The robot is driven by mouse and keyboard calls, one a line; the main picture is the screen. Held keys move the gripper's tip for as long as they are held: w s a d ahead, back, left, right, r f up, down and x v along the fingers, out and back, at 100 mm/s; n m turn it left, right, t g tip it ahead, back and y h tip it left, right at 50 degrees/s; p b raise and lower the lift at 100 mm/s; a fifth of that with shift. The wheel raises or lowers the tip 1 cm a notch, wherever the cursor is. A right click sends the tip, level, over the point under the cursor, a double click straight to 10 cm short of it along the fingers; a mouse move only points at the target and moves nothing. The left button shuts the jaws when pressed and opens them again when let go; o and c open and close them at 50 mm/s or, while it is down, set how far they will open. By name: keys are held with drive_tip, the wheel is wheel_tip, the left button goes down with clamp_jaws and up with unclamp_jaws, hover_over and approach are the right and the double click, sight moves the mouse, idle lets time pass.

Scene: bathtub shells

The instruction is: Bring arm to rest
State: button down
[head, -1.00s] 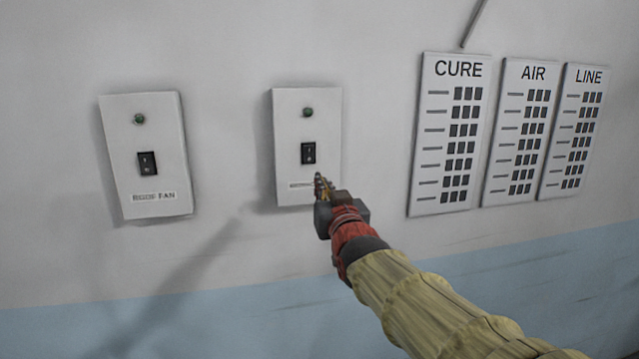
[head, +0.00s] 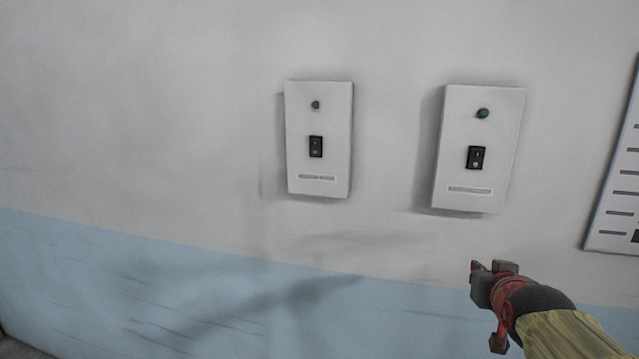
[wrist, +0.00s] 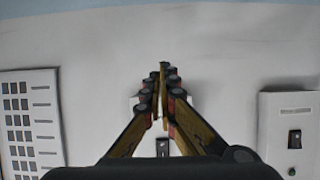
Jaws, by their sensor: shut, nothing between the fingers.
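My gripper (head: 484,275) is at the lower right of the head view, below the right switch panel (head: 455,185) and apart from it. In the wrist view its fingers (wrist: 162,78) are closed together with nothing between them. The arm behind it, in a tan sleeve, runs out of the lower right corner. The right panel has a black rocker switch (head: 476,157) and a dark green lamp (head: 482,113). The left switch panel (head: 318,190) has a like switch (head: 316,146) and lamp (head: 315,104). The labels are too small to read.
A white board (head: 612,215) with rows of dark squares is cut off at the right edge. It also shows in the wrist view (wrist: 45,120). The wall is grey above and blue (head: 120,285) below. The wall left of the panels is bare.

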drive_tip(key=s+a+f+n+g+y+b, duration=0.1)
drive_tip(key=s+a+f+b, duration=0.3)
drive_tip(key=s+f, duration=0.4)
drive_tip(key=s+a+f+n+g+y+b, duration=0.1)
drive_tip(key=s+a+f+g+b, duration=0.2)
drive_tip(key=s+a+f, duration=0.3)
drive_tip(key=s+a+f+n+g+y+b, duration=0.1)
drive_tip(key=s+a+f+b, duration=0.4)
drive_tip(key=s+f, duration=0.6)
drive_tip(key=shift+s+f+g+y, duration=0.3)
drive_tip(key=shift+f+g, duration=0.2)
drive_tip(key=shift+g, duration=0.4)
drive_tip(key=shift+d, duration=0.1)
